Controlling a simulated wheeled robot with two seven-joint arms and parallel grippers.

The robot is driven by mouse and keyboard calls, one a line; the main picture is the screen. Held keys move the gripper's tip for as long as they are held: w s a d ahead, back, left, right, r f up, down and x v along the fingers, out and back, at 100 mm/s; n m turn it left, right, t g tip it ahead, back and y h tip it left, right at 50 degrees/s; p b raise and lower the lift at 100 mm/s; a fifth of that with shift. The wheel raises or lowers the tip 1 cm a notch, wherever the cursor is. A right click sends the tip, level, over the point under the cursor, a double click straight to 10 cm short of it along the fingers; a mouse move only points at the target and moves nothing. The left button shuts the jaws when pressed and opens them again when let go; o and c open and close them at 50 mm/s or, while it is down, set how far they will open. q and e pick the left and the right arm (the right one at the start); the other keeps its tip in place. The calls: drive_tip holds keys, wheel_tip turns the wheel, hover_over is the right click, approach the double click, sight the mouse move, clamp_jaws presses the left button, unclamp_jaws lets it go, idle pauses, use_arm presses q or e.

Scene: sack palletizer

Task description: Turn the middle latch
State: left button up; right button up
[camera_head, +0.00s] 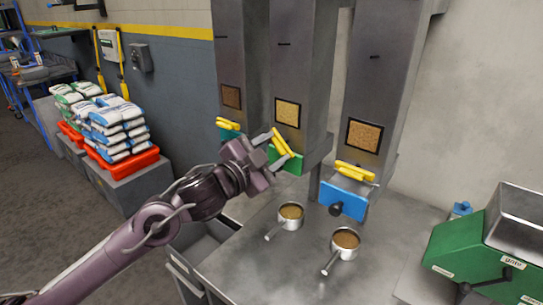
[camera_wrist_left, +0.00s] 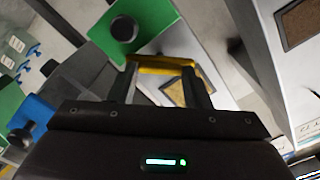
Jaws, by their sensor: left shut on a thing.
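The middle latch (camera_head: 284,141) is a yellow handle on the middle grey hopper, above its green plate (camera_head: 290,162). It is tilted in the head view, while the left yellow latch (camera_head: 229,125) and right yellow latch (camera_head: 355,171) lie nearly level. My left gripper (camera_head: 269,151) is at the middle latch and shut on it. In the left wrist view the yellow latch (camera_wrist_left: 163,66) lies between the fingers of the gripper (camera_wrist_left: 160,76), beside the green plate with a black knob (camera_wrist_left: 124,28). My right gripper is not in view.
Two metal cups with grain, a left one (camera_head: 291,212) and a right one (camera_head: 346,240), stand on the steel table (camera_head: 300,270) below. A blue plate (camera_head: 343,200) hangs under the right hopper. A green machine (camera_head: 470,250) is at right. Sacks (camera_head: 118,125) are stacked at left.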

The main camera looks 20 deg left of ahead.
use_arm(q)
drive_tip(key=m+b, duration=0.1)
drive_tip(key=m, duration=0.1)
drive_tip(key=m+b, duration=0.1)
drive_tip(key=m, duration=0.1)
drive_tip(key=shift+f+m+b, duration=0.2)
drive_tip(key=shift+m+b, duration=1.65)
drive_tip(key=shift+m, duration=0.85)
